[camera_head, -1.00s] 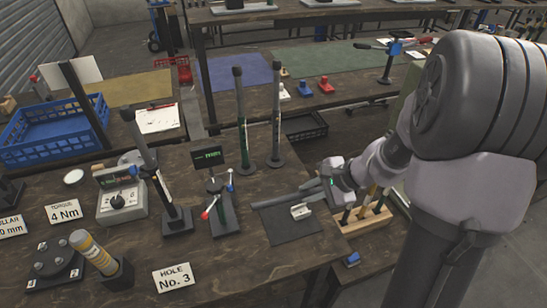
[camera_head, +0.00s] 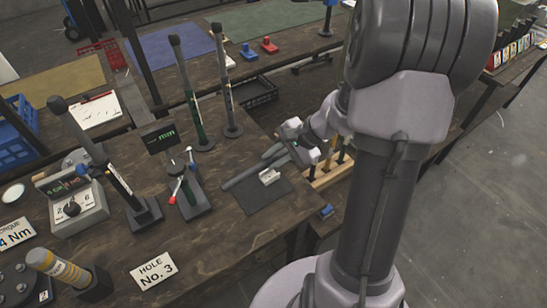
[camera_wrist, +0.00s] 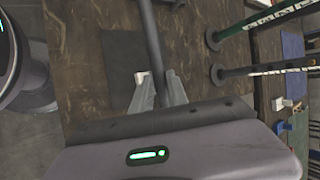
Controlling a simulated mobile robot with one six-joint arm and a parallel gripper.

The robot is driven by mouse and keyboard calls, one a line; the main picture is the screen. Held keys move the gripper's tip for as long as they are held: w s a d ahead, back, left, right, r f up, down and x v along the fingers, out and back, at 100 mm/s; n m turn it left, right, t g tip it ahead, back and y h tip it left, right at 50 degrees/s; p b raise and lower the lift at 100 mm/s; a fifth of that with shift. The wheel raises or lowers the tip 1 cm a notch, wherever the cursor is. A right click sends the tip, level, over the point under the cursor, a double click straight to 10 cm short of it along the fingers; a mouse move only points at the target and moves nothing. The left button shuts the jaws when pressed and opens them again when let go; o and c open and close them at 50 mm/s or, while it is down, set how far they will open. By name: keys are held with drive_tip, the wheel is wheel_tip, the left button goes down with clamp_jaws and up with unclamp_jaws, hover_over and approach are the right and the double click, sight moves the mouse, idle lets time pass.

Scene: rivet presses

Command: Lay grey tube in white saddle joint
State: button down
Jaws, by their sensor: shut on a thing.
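The grey tube (camera_head: 240,178) is a thin bar along the far edge of a dark mat (camera_head: 262,200). My gripper (camera_head: 274,155) is shut on its right-hand part. In the wrist view the tube (camera_wrist: 150,35) runs up from between my fingers (camera_wrist: 159,82). The white saddle joint (camera_head: 268,176) is a small block on the mat, just on the near side of the tube. In the wrist view the joint (camera_wrist: 141,77) shows left of the tube, partly hidden by a finger. The tube is beside the joint; its height above the mat is unclear.
Two upright rods (camera_head: 190,95) (camera_head: 226,85) stand behind the mat. A small stand with red and blue handles (camera_head: 187,185) is to its left. A wooden rack (camera_head: 328,172) is at the right.

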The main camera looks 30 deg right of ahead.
wheel_tip(320, 180, down, 4)
drive_tip(key=b, duration=0.3)
drive_tip(key=shift+f+b, duration=0.2)
drive_tip(key=shift+b, duration=0.15)
drive_tip(key=shift+s+f, duration=0.2)
drive_tip(key=shift+f, duration=0.7)
drive_tip(key=c, duration=1.2)
unclamp_jaws()
drive_tip(key=shift+f, duration=0.1)
drive_tip(key=p+v, duration=0.7)
drive_tip(key=v, duration=1)
drive_tip(key=shift+r+p, duration=0.3)
drive_tip(key=shift+r, duration=0.1)
drive_tip(key=shift+w, duration=0.15)
